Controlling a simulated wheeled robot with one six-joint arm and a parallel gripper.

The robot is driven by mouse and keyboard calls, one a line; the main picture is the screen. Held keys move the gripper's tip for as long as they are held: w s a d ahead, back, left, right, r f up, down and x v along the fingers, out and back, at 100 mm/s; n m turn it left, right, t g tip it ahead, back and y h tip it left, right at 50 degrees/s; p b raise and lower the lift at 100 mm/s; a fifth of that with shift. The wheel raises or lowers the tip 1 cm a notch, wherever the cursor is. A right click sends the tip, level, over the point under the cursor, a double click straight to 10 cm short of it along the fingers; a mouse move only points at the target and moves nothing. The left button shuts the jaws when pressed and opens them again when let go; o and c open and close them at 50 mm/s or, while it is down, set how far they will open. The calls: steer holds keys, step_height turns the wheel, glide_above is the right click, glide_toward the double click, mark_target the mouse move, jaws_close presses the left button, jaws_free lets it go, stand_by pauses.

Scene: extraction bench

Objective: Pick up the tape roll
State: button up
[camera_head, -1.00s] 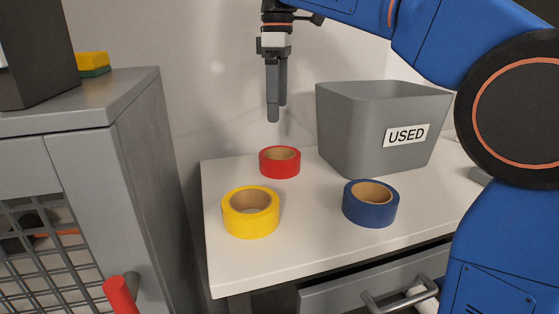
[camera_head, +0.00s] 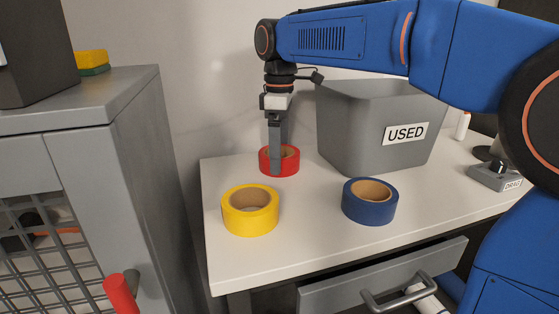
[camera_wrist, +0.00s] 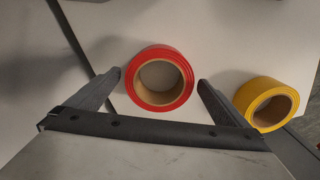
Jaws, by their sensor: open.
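Three tape rolls lie flat on the white bench top: a red tape roll (camera_head: 292,164), a yellow tape roll (camera_head: 250,223) and a blue tape roll (camera_head: 369,212). My gripper (camera_head: 276,170) is lowered at the red roll, and one finger covers part of it in the head view. In the wrist view my gripper (camera_wrist: 159,77) is open, with a finger on either side of the red tape roll (camera_wrist: 160,105). Small gaps show between fingers and roll. The yellow tape roll (camera_wrist: 266,103) lies beyond the right finger. The blue roll is outside the wrist view.
A grey bin marked USED (camera_head: 357,140) stands right of the red roll. A grey cabinet (camera_head: 105,150) stands left of the bench, across a gap. A drawer (camera_head: 335,295) is under the bench front. A small control box (camera_head: 495,178) sits at the right.

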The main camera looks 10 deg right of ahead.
steer(key=shift+f, duration=0.75)
steer(key=shift+c, duration=0.3)
steer(key=c, duration=1.1)
